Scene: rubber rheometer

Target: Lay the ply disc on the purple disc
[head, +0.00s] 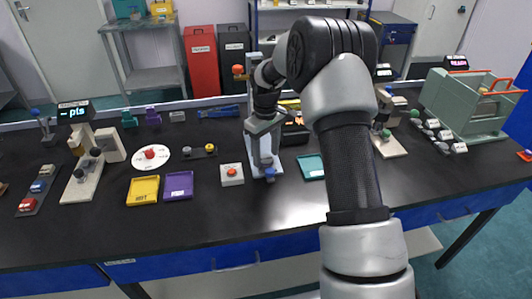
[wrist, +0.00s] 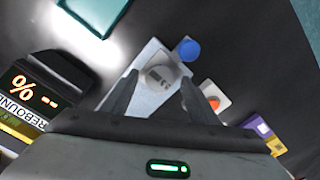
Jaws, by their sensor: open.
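My gripper (wrist: 158,88) is open, with nothing held between its fingers. In the head view my gripper (head: 265,155) is over a pale upright instrument base (head: 254,172) at the middle of the bench. In the wrist view a round grey seat (wrist: 163,70) with dark marks shows between and beyond the fingertips; I cannot tell whether a disc lies in it. A blue round knob (wrist: 187,49) is just beyond it. I cannot make out the ply disc or a purple disc for certain. A purple tray (head: 178,185) lies left of my gripper.
A yellow tray (head: 143,190) lies beside the purple one. A box with an orange button (head: 232,174) stands close left of the instrument. A teal tray (head: 312,167) lies to its right. A rebound display (wrist: 30,95) is near my gripper. The front bench strip is clear.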

